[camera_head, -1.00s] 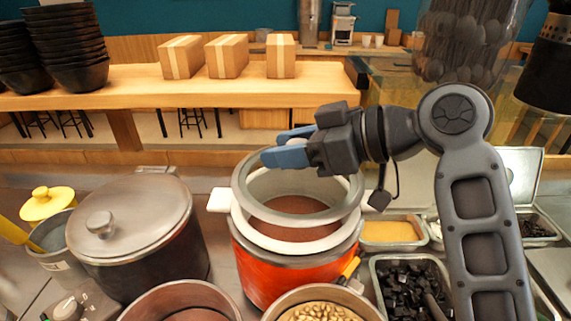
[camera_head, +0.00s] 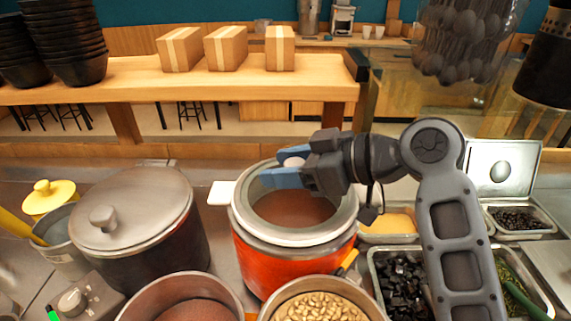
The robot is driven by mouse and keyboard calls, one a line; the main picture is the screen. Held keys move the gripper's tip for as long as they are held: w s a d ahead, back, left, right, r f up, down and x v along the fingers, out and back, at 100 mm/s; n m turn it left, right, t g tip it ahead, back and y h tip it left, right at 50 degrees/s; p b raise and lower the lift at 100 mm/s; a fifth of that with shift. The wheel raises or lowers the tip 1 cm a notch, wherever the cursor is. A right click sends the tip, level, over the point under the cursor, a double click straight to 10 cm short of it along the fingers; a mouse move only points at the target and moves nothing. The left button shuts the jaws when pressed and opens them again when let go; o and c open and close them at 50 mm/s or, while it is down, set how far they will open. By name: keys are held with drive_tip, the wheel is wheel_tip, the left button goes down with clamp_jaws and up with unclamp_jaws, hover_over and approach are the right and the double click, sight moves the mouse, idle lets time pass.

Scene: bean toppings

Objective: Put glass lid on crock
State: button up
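The orange-red crock (camera_head: 272,268) stands at the middle of the counter, with a brown filling inside. The clear glass lid, with a grey metal rim (camera_head: 300,236), lies over the crock's mouth, roughly level and lined up with it. Its rim looks to be at the crock's rim; I cannot tell whether it rests fully on it. My gripper (camera_head: 276,173) comes from the right above the lid, its blue fingers closed around the lid's pale knob (camera_head: 293,161), which is partly hidden between them.
A dark pot with a metal lid (camera_head: 135,205) stands left of the crock. A bowl of beans (camera_head: 322,303) and a bowl of brown paste (camera_head: 190,307) are in front. Topping trays (camera_head: 408,285) fill the right side. A wooden shelf with boxes (camera_head: 226,50) is behind.

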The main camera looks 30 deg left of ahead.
drive_tip(key=shift+o, duration=1.3)
drive_tip(key=shift+r, duration=0.1)
drive_tip(key=shift+r+p, duration=0.25)
drive_tip(key=shift+p, duration=0.05)
drive_tip(key=b+v, duration=0.3)
drive_tip(key=v, duration=0.9)
drive_tip(key=shift+f, duration=0.2)
idle(0.6)
